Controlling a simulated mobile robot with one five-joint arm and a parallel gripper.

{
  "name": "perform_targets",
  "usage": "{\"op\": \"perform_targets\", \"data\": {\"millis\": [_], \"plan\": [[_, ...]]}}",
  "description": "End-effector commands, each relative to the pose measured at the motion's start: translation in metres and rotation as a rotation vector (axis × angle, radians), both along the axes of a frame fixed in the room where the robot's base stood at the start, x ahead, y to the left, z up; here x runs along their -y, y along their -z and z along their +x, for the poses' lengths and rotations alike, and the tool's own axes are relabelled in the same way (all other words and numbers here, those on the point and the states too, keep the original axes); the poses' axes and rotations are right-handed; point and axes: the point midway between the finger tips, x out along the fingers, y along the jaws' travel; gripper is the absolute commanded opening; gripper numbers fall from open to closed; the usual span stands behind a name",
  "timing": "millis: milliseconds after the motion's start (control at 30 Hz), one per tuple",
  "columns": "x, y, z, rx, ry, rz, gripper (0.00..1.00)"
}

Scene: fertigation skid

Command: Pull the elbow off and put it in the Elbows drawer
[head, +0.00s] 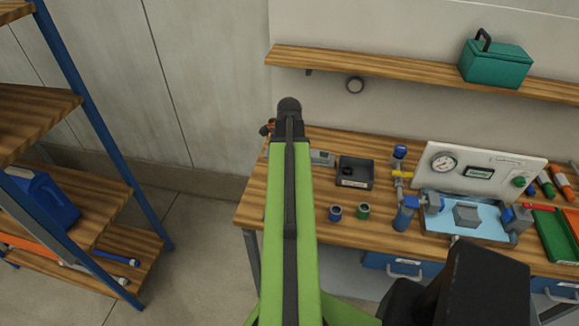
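A fertigation rig with a white gauge panel (480,170) and a shallow blue tray (458,228) stands on the wooden bench at the right. Grey and blue pipe fittings (433,202) sit along the tray's left side; I cannot tell which one is the elbow. Two blue drawer fronts show under the bench, a left one (375,262) and a right one (562,291). Both look shut, and no drawer name is readable. My green arm crosses the middle of the view, in front of the bench's left part. My gripper's fingers are not visible.
A green tray (556,235) lies at the right. A shelf above holds a teal toolbox (495,64). Shelving (75,200) stands left; floor between is clear.

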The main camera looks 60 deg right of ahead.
Motion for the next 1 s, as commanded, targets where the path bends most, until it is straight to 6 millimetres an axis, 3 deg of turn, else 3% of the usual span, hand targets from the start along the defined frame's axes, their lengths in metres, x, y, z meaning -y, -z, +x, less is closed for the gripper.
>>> {"op": "perform_targets", "data": {"millis": [233,700,733,1000], "plan": [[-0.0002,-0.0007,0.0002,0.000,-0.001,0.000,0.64],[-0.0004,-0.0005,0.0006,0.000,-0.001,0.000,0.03],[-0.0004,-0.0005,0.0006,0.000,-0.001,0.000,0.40],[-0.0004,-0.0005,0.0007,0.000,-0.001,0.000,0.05]]}}
